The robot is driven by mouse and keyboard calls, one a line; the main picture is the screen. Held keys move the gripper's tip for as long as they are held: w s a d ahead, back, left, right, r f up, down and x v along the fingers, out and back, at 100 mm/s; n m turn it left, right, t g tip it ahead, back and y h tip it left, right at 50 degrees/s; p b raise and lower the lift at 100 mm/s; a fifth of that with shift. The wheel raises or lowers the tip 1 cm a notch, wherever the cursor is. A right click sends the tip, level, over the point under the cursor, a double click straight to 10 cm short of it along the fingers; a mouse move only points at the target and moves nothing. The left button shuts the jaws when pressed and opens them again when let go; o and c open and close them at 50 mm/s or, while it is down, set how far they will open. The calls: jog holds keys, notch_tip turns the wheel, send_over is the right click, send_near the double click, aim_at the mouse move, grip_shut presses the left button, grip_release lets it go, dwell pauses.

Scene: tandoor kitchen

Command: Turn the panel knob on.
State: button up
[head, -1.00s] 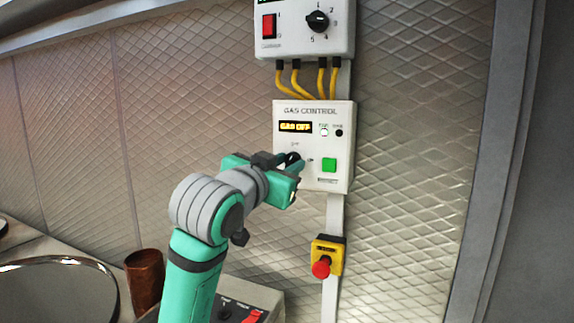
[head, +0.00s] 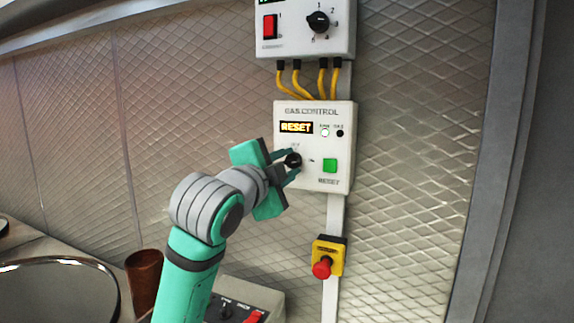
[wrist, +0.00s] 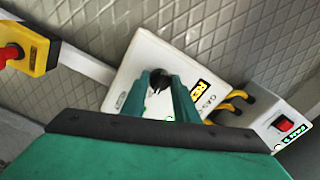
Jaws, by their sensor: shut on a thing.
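The gas control panel (head: 340,180) is a white box on the tiled wall, and its display (head: 296,127) reads RESET. Its black knob (head: 293,160) sits at the lower left of the panel face, with a green button (head: 330,166) to its right. My gripper (head: 290,162) is at the panel, shut on the knob with a finger on each side. In the wrist view the knob (wrist: 158,80) shows between the fingertips, and the panel (wrist: 135,70) looks tilted. The knob's exact pointer angle is too small to read.
An upper panel with a red switch (head: 270,26) and a black dial (head: 318,21) hangs above, joined by yellow cables (head: 297,80). A red emergency button (head: 321,268) on a yellow box is below. A copper cup (head: 143,270) stands lower left.

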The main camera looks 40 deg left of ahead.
jog(key=shift+m, duration=1)
jog(key=o, duration=1.1)
jog(key=shift+c, duration=0.2)
jog(key=v, duration=1.1)
